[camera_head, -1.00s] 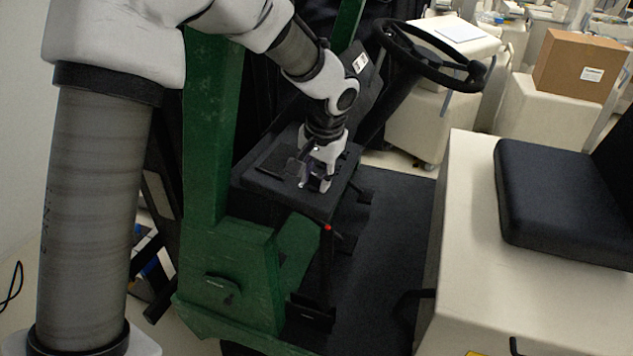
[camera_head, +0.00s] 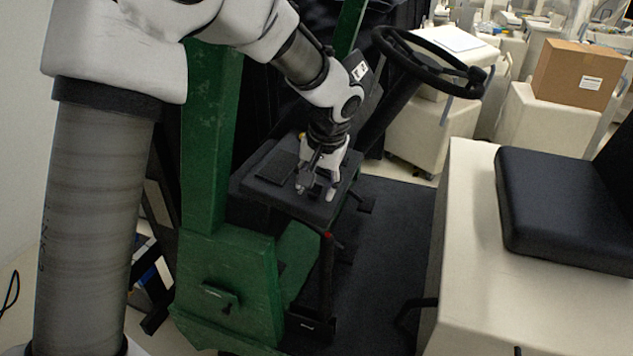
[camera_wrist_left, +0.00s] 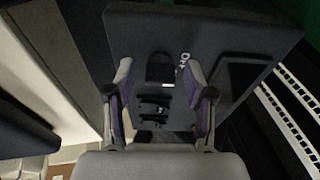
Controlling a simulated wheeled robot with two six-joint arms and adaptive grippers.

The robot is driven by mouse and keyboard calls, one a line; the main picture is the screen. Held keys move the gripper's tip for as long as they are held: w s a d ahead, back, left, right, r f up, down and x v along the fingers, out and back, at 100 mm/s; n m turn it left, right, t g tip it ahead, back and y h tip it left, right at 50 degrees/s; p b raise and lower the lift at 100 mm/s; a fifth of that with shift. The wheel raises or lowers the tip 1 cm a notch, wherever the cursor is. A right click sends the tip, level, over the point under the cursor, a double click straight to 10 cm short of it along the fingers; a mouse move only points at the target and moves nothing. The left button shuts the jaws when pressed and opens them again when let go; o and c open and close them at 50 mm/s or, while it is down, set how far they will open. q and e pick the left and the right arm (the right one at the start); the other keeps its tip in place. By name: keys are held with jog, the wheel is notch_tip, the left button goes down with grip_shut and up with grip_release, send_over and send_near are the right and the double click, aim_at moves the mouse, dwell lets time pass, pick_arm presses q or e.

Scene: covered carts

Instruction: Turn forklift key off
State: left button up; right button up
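The forklift's dark dash panel (camera_head: 262,186) sits below the steering wheel, and it fills the upper middle of the left wrist view (camera_wrist_left: 215,35). A small white key-shaped mark or key (camera_wrist_left: 184,60) shows on it; I cannot tell which. Beside it is a dark rounded part (camera_wrist_left: 160,68), with small black parts (camera_wrist_left: 154,104) below. My left gripper (camera_head: 316,190) points down over the panel. In the left wrist view its two fingers (camera_wrist_left: 158,92) are apart with nothing clearly held between them. My right gripper is not in view.
The black steering wheel (camera_head: 428,62) and its column rise behind the gripper. A green forklift post (camera_head: 210,140) stands at left. A black seat (camera_head: 565,205) on a cream base is at right. A cardboard box (camera_head: 577,68) stands behind.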

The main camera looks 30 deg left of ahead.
pick_arm(q)
jog(key=shift+r, duration=0.1)
jog(key=shift+r, duration=0.3)
jog(key=v, duration=1.1)
jog(key=shift+d, duration=0.1)
jog(key=shift+s, duration=0.1)
